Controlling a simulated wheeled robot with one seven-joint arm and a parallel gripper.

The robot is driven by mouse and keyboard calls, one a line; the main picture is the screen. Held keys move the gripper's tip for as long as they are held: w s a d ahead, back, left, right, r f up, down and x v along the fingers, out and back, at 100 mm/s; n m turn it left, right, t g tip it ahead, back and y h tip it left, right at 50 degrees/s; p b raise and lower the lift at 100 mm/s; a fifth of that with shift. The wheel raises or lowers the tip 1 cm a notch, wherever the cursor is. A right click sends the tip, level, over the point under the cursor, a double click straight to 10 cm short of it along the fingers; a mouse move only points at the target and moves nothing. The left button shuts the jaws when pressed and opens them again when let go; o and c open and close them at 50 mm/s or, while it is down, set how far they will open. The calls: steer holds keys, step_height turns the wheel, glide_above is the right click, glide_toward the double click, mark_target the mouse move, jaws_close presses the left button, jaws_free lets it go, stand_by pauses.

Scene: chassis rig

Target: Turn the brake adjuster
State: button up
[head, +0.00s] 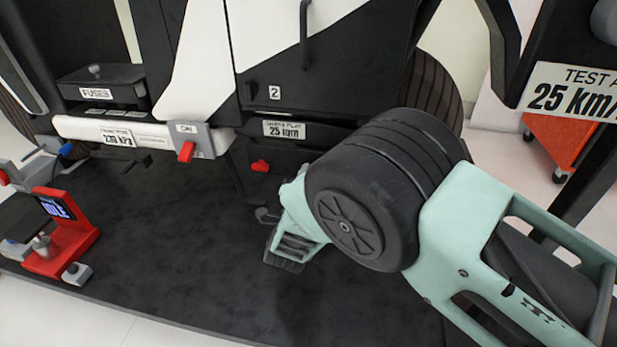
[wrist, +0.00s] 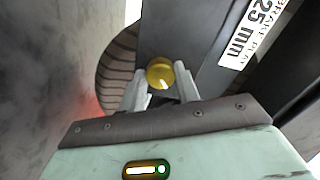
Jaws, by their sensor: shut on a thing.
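The brake adjuster is a round yellow knob (wrist: 160,75), in the middle of the wrist view. My gripper (wrist: 161,82) has one pale finger on each side of it and is shut on it. In the head view my gripper (head: 268,214) is low in front of the dark chassis, below a 25 mm label (head: 284,130). The yellow knob cannot be made out there. Part of a 25 mm label (wrist: 243,35) also shows at the upper right of the wrist view.
A dark tyre (head: 438,95) stands behind my arm. A red lever (head: 186,151) and a small red knob (head: 260,166) are on the chassis to the left. A red stand with a display (head: 62,232) is at the far left. The dark floor mat (head: 190,270) is largely clear.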

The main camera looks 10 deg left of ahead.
steer(key=shift+m, duration=1.2)
steer(key=shift+s, duration=0.1)
steer(key=o, duration=1)
steer(key=shift+c, duration=0.2)
steer(key=s+p, duration=0.7)
steer(key=s, duration=1)
steer(key=shift+s+d+p, duration=0.2)
steer(key=shift+d+p, duration=0.2)
steer(key=shift+d, duration=0.05)
